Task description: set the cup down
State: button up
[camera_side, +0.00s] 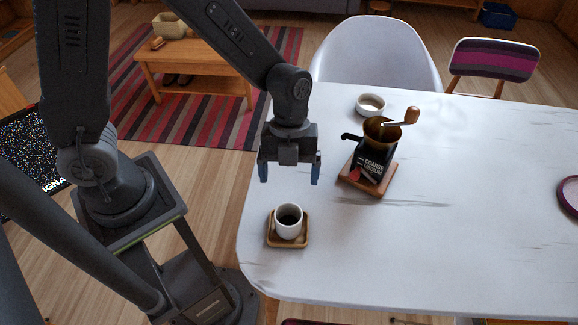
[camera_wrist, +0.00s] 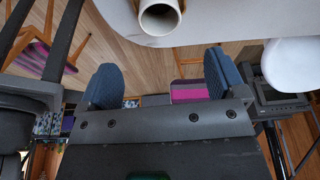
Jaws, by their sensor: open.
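The white cup (camera_side: 289,229) stands upright on a small square wooden saucer (camera_side: 303,241) near the table's left front corner. Dark liquid shows inside it. My gripper (camera_side: 290,173) hangs above the cup, with its two blue fingertips spread and nothing between them. In the side view there is a clear gap between the fingertips and the cup rim. In the wrist view, the open gripper (camera_wrist: 163,76) is empty, and the cup (camera_wrist: 159,20) shows beyond the fingers at the top edge, partly cut off.
The white table (camera_side: 450,230) has free room to the right of the cup. A coffee grinder (camera_side: 372,160) with a wooden base and crank stands behind right, with a small white bowl (camera_side: 370,104) beyond it. A dark red-rimmed plate (camera_side: 569,196) lies at the right edge.

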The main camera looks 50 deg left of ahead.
jog(key=s+a+r+n+t, duration=0.2)
jog(key=a+r+n, duration=0.2)
jog(key=r+n, duration=0.2)
jog(key=s+a+r+n+t+y, duration=0.1)
jog(key=s+a+r+n+t, duration=0.2)
jog(key=r+n, duration=0.3)
jog(key=s+a+r+n+t+y, duration=0.1)
jog(key=r+n, duration=0.5)
jog(key=n, duration=0.8)
jog(key=shift+s+a+t, duration=0.8)
jog(key=shift+s+a, duration=0.15)
jog(key=shift+a, duration=0.9)
jog(key=shift+r, duration=0.1)
